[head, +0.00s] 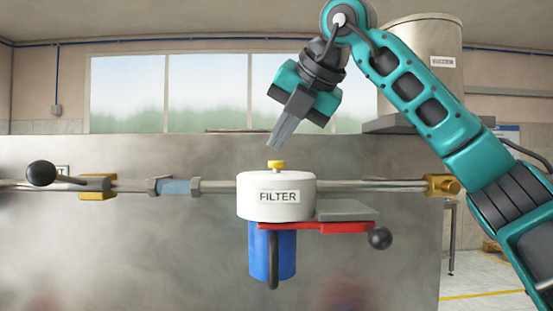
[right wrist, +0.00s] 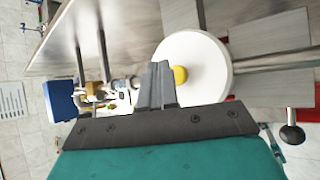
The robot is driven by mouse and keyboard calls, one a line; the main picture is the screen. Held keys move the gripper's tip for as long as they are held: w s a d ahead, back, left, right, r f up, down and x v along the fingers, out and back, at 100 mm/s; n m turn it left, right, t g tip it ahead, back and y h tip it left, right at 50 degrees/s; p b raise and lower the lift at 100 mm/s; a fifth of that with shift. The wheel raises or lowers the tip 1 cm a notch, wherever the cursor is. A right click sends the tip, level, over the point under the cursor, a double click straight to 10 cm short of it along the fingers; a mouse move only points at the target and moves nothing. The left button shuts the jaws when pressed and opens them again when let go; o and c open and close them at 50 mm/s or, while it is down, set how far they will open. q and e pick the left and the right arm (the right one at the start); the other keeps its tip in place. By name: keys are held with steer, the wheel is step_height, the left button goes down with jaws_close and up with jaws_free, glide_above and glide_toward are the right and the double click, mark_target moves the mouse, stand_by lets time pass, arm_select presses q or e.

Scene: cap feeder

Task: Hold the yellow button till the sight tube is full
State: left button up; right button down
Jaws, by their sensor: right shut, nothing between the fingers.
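The yellow button (head: 276,164) sits on top of the white round filter head (head: 254,204), labelled FILTER. It also shows in the right wrist view (right wrist: 180,75), just beside my fingertips. My right gripper (head: 274,144) is shut and empty, pointing down and a little left. Its tips are just above the button, with a small gap in the head view. In the right wrist view the closed fingers (right wrist: 160,68) overlap the edge of the white head. A short light-blue section (head: 174,187) between two grey collars in the pipe looks like the sight tube. My left gripper is not in view.
A blue bowl (head: 286,252) hangs under the filter head. A red lever (head: 320,227) with a black ball (head: 380,238) reaches right. Another black ball handle (head: 41,174) is at far left. A grey panel (head: 100,250) stands behind.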

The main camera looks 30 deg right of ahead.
steer(key=shift+r, duration=0.1)
step_height(320, 180, up, 5)
steer(key=p, duration=0.4)
steer(key=shift+p, duration=0.4)
